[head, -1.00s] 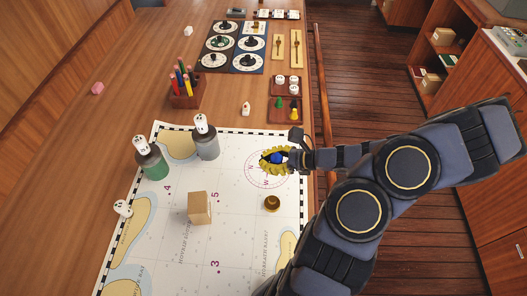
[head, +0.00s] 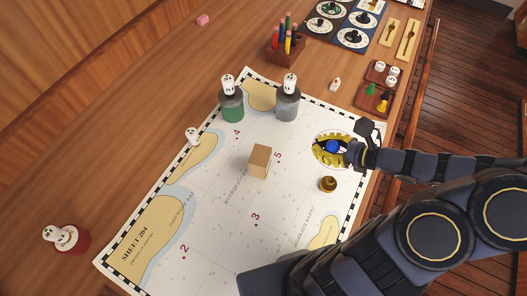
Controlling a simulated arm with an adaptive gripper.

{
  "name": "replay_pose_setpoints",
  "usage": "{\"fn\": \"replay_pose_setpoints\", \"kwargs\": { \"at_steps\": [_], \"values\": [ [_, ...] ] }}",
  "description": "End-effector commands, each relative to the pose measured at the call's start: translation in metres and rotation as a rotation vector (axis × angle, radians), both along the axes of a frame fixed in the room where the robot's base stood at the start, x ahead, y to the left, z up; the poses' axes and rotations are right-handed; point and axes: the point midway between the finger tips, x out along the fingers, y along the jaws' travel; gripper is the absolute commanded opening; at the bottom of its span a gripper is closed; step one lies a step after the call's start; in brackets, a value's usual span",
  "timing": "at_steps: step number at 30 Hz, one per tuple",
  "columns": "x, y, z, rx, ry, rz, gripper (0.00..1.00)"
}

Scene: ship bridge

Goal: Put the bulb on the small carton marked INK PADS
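A blue round thing (head: 333,147), perhaps the bulb, shows between the yellow fingers of my gripper (head: 331,150), over the right part of the chart. The yellow fingers curve around it on both sides; I cannot tell whether they press on it or whether it is lifted. A small tan carton (head: 260,161) stands on the chart, left of my gripper and apart from it. I can read no marking on the carton. Its top looks bare.
A brass cup (head: 328,184) stands just below my gripper. Grey (head: 287,103) and green (head: 232,107) bottles with white tops stand behind the carton. A red tray (head: 373,98) lies behind my gripper. The chart (head: 215,210) is mostly clear in front of the carton.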

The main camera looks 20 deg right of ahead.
Motion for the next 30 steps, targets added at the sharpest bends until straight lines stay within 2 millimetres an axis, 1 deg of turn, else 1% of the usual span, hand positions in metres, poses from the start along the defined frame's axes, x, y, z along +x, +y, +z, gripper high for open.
{"fn": "replay_pose_setpoints", "kwargs": {
  "at_steps": [1, 6, 10, 15, 19, 23, 26, 30],
  "values": [
    [0.011, 0.012, 0.002, -0.005, 0.001, 0.050, 0.00],
    [0.039, 0.048, 0.008, -0.017, 0.005, 0.183, 0.00],
    [0.056, 0.078, 0.013, -0.023, 0.006, 0.275, 0.00],
    [0.070, 0.111, 0.019, -0.028, 0.005, 0.365, 0.00],
    [0.075, 0.127, 0.021, -0.028, 0.005, 0.405, 0.00],
    [0.076, 0.133, 0.019, -0.026, 0.005, 0.419, 0.00],
    [0.076, 0.134, 0.010, -0.024, 0.007, 0.420, 0.00],
    [0.076, 0.134, -0.009, -0.022, 0.007, 0.419, 0.00]
  ]
}}
